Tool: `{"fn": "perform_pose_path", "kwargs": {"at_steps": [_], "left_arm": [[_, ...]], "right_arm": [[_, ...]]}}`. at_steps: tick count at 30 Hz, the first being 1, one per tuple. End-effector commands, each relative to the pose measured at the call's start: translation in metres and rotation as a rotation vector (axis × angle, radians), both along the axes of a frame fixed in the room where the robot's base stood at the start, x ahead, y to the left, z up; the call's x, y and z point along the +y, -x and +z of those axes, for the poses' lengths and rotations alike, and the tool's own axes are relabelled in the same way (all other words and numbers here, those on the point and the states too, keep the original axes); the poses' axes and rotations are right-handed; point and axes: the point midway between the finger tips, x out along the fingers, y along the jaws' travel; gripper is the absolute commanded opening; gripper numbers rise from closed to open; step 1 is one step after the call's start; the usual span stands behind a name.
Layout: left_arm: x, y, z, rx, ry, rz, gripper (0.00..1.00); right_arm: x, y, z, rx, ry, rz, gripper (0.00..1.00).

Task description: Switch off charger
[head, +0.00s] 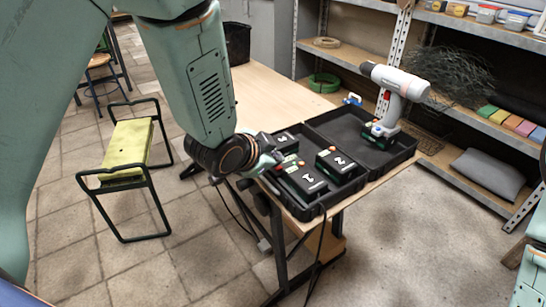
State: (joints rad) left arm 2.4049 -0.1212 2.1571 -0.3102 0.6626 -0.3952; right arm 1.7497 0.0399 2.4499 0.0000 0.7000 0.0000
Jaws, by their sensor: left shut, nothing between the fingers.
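My left gripper (265,163) is at the left edge of the workbench, beside an open black case (316,213). It is shut and looks empty; its tips are small and partly hidden by my wrist. In the case sit black boxes with white numbers: box 1 (307,182), box 2 (340,165) and box 3 (286,140). Small red, orange and green spots show near the boxes. The gripper is just left of boxes 1 and 3; I cannot tell if it touches anything. I cannot tell which part is the charger or its switch. My right gripper is not in view.
A white and black cordless drill (396,82) stands in the case's lid side. The wooden workbench top (262,95) is bare behind the case. A cable (318,255) hangs at the front. Metal shelves (470,120) stand right; a yellow-green kneeler bench (128,150) stands left.

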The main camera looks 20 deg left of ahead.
Motion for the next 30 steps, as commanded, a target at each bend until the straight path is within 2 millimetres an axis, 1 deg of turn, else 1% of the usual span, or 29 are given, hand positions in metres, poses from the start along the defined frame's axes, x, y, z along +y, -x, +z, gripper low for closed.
{"fn": "perform_pose_path", "kwargs": {"at_steps": [1,5,17,20,30], "left_arm": [[0.002,-0.002,-0.006,-0.001,0.002,0.002,0.0],[0.004,-0.004,-0.011,-0.001,0.001,0.001,0.0],[0.005,-0.004,-0.011,0.0,0.002,0.0,0.0],[0.006,-0.005,-0.011,0.013,0.018,0.0,0.0],[0.01,-0.008,-0.015,0.097,0.123,0.001,0.0]], "right_arm": [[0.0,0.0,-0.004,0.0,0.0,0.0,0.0],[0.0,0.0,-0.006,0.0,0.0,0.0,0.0],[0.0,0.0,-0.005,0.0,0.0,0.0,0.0],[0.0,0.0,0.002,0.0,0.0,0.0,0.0],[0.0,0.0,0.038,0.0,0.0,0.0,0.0]]}}
